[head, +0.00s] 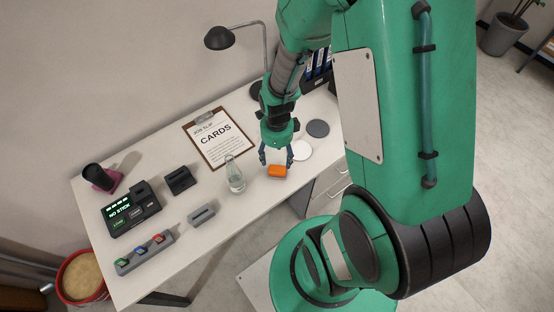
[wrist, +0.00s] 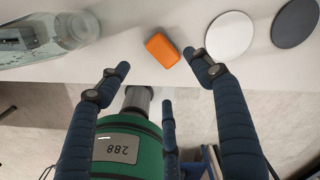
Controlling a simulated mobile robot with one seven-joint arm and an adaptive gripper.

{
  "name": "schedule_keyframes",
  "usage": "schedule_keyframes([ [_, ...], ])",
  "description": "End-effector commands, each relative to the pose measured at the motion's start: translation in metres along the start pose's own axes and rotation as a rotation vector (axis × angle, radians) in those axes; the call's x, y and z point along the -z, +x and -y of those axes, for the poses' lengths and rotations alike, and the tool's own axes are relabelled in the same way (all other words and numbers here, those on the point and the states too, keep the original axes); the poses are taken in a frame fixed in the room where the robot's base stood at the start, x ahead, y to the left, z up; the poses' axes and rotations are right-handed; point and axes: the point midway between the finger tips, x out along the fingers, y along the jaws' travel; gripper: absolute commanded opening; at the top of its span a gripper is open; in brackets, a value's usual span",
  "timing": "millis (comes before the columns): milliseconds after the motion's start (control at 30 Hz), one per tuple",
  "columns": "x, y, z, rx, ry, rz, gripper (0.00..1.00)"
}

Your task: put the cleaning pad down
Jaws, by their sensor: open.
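The cleaning pad, which I take to be the small orange block (head: 277,171), lies on the white table near its front edge. It also shows in the wrist view (wrist: 162,50), beyond and between my spread fingertips. My gripper (head: 276,157) is open and empty just above and behind the pad in the head view. In the wrist view my gripper (wrist: 156,62) shows gaps between the pad and the fingers on both sides. The exact height of the fingertips above the table is hard to tell.
A white disc (head: 302,151) and a dark grey disc (head: 318,128) lie right of the pad. A clipboard (head: 218,138) lies behind. A black marker unit (head: 130,213) and grey holders stand farther left.

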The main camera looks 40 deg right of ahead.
Motion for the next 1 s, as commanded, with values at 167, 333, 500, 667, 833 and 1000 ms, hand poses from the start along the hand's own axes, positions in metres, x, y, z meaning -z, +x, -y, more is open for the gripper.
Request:
schedule_keyframes([
  [167,0.000,-0.011,0.000,0.001,0.000,0.000,0.65],
  [333,0.000,-0.012,0.000,0.000,0.000,0.000,0.65],
  [500,0.000,-0.011,0.000,0.000,0.000,0.000,0.65],
  [667,0.000,-0.011,0.000,0.000,0.000,0.000,0.65],
  [833,0.000,-0.012,0.000,0.001,-0.004,0.001,0.65],
  [1000,-0.006,-0.027,0.001,0.016,-0.074,0.008,0.65],
])
